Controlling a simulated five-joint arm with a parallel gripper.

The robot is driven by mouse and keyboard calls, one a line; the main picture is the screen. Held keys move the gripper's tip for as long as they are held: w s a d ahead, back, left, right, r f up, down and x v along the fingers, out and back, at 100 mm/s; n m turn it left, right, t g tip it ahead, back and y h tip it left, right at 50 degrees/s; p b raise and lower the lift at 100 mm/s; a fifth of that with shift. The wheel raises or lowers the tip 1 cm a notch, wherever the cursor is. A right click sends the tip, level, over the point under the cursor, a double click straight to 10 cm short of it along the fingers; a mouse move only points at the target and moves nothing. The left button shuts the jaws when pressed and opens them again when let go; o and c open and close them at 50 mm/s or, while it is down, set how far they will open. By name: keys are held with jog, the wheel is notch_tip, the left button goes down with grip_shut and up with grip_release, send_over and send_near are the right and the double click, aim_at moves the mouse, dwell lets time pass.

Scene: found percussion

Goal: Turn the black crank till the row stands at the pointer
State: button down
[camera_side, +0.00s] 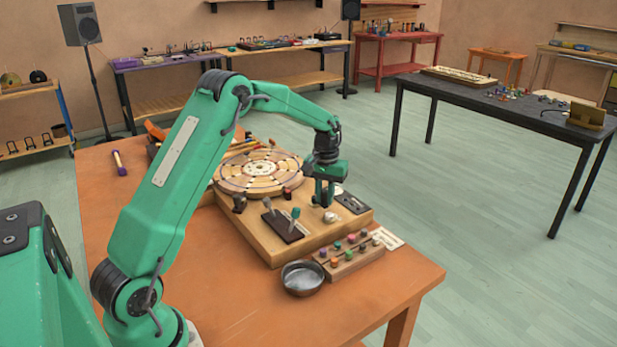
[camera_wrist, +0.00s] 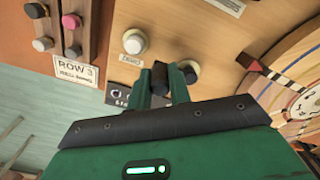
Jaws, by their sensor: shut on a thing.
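In the wrist view my gripper (camera_wrist: 159,88) is shut on the black crank's upright knob (camera_wrist: 159,75), one dark green finger on each side. The crank's arm and hub are mostly hidden by the fingers. In the side view my gripper (camera_side: 324,198) is low over the right part of the wooden box, and it hides the crank there. A card (camera_wrist: 76,72) reads "ROW 3".
A metal bowl (camera_side: 303,279) and a rack of coloured pegs (camera_side: 350,258) stand in front of the box.

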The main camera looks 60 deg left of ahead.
aim_at(325, 191)
jog(key=shift+r, duration=0.1)
jog(key=c, duration=1.3)
grip_release()
jog(key=shift+r, duration=3.85)
jog(key=shift+d+r, duration=0.1)
